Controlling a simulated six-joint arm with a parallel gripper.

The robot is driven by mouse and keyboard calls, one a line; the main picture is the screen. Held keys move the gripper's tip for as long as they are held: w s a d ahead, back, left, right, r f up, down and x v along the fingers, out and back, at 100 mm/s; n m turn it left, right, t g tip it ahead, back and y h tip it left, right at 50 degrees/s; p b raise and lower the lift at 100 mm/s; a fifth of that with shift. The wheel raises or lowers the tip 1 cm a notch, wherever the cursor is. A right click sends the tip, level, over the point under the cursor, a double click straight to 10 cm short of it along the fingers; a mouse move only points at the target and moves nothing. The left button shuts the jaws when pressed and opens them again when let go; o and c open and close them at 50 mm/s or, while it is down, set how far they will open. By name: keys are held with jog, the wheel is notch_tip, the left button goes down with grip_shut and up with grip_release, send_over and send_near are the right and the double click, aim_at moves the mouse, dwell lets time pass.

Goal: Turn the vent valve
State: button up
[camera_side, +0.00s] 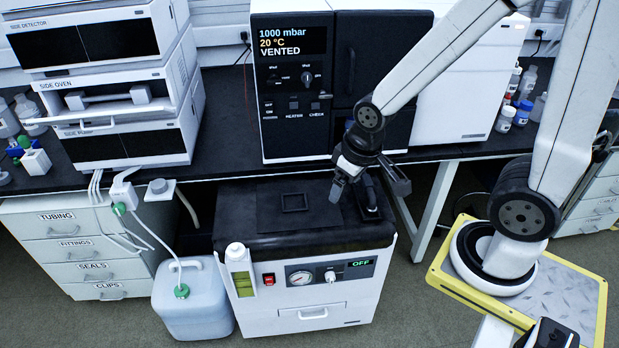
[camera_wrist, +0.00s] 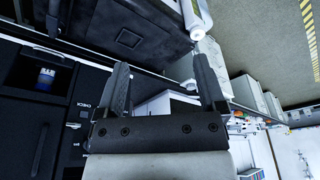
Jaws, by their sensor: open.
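The tall black-fronted instrument (camera_side: 291,130) stands on the bench, its display (camera_side: 290,42) reading 1000 mbar, 20 °C, VENTED. Below the display is a dark rotary knob (camera_side: 307,78) with a pale marker; its small label is unreadable, so I cannot tell whether it is the vent valve. Another small control (camera_side: 276,79) is to its left. My gripper (camera_side: 368,188) is open and empty, pointing down above the right part of the pump unit's black top, below and right of the knob. In the wrist view, both fingers (camera_wrist: 163,82) are spread with nothing between them.
The pump unit (camera_side: 313,313) stands on the floor in front, showing OFF. A white bottle (camera_side: 240,272) is at its front left, beside a pale jerrycan (camera_side: 190,300) with tubing. Stacked modules (camera_side: 112,90) stand left. The dark bench top (camera_side: 228,100) is partly bare between.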

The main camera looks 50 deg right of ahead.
jog(key=shift+o, duration=0.3)
jog(key=w+d+n+h, duration=0.9)
jog(key=w+d+n, duration=0.35)
jog(key=n, duration=0.25)
jog(key=w+r+n+t+h, duration=0.2)
jog(key=w+n+t, duration=0.3)
jog(key=w, duration=0.3)
jog(key=w+r+n+t+h, duration=0.1)
jog(key=w+r+n+t, duration=0.1)
jog(key=w+n+t, duration=0.3)
jog(key=w+n, duration=0.2)
jog(key=w, duration=0.2)
jog(key=shift+h, duration=0.4)
jog(key=shift+d+r, duration=0.1)
jog(key=shift+d, duration=0.05)
